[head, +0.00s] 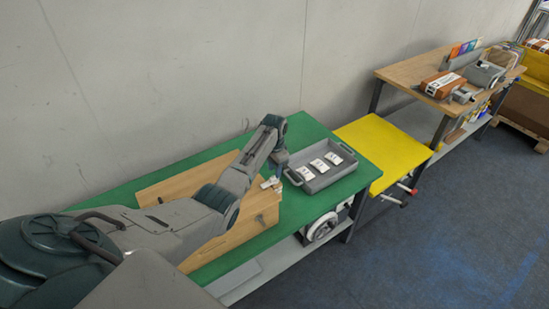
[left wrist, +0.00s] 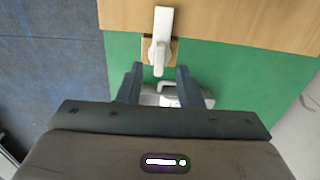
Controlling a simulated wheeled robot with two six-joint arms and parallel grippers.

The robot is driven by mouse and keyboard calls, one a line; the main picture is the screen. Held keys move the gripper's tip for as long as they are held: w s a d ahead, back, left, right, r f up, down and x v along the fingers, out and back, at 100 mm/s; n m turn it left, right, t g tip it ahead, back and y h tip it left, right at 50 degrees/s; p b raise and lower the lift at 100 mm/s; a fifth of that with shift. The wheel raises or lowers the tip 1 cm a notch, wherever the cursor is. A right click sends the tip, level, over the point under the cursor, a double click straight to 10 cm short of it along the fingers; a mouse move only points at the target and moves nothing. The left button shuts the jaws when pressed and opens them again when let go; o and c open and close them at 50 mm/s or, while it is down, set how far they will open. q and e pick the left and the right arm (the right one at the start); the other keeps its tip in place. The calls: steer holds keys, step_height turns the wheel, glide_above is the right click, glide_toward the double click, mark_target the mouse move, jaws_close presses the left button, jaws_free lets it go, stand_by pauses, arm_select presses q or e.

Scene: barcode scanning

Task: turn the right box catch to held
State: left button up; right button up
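A pale wooden box (head: 155,187) lies on the green table under my left arm. At its right end a small light catch (head: 270,183) shows beside my left gripper (head: 276,172). In the left wrist view the catch (left wrist: 163,25) is a white lever on a small wooden block (left wrist: 147,52) at the box edge. Its long part reaches over the box panel (left wrist: 240,18). The fingers of my left gripper (left wrist: 160,80) are spread, one on each side below the lever, with nothing held. I cannot tell their height above it. My right gripper is not in view.
A grey tray (head: 345,172) with several white labelled packets stands just right of the box on the green table (head: 318,125). A yellow surface (head: 385,150) and a wooden bench (head: 412,70) lie farther right. A wall runs behind.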

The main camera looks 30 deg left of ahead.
mark_target(274, 176)
arm_select(q)
step_height(274, 176, up, 8)
steer(key=b, duration=0.2)
steer(key=shift+f, duration=0.1)
stand_by(0.4)
